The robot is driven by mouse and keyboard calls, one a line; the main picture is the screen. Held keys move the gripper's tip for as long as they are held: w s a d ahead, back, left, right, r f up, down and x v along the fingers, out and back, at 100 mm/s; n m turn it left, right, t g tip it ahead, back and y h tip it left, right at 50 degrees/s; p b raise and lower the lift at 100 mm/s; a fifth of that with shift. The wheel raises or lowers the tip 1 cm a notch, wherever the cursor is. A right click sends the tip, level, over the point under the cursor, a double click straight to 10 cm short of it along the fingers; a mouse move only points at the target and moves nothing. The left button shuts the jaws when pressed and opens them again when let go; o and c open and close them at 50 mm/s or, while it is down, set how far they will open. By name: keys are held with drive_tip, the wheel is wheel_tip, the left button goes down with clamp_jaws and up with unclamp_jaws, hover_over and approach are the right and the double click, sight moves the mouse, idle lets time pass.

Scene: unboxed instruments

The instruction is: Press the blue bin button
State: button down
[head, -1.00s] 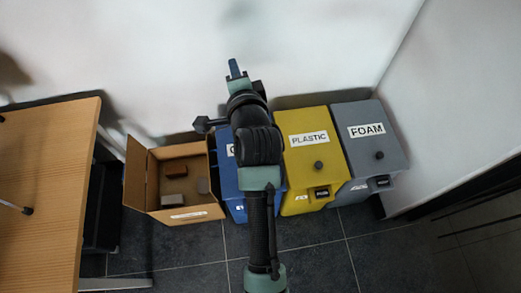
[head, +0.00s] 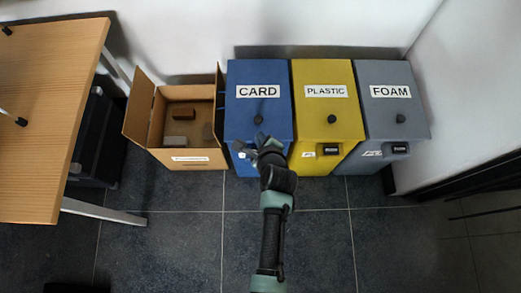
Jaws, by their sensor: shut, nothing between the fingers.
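The blue bin (head: 258,77), labelled CARD, stands against the wall between an open carton and a yellow bin. A round black knob (head: 258,119) shows on its sloped lid below the label. A small white mark (head: 241,155) shows low on its front. My gripper (head: 262,141) is in front of the bin's lower front, just below the knob in the picture. Its fingers are small and dark, and it looks shut and empty. My gripper and wrist hide the right part of the bin's lower front. I cannot tell whether the gripper touches the bin.
The yellow PLASTIC bin (head: 312,75) and grey FOAM bin (head: 385,75) stand to the right, each with a black knob and a dark front panel. The open carton (head: 186,160) holds several blocks. A wooden table (head: 50,110) is at left.

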drive_tip(key=shift+f, duration=0.1)
idle(0.3)
wheel_tip(320, 180, down, 8)
drive_tip(key=b, duration=0.8)
drive_tip(key=shift+f, duration=0.35)
idle(1.4)
drive_tip(key=shift+f+b, duration=0.3)
drive_tip(key=shift+f, duration=0.1)
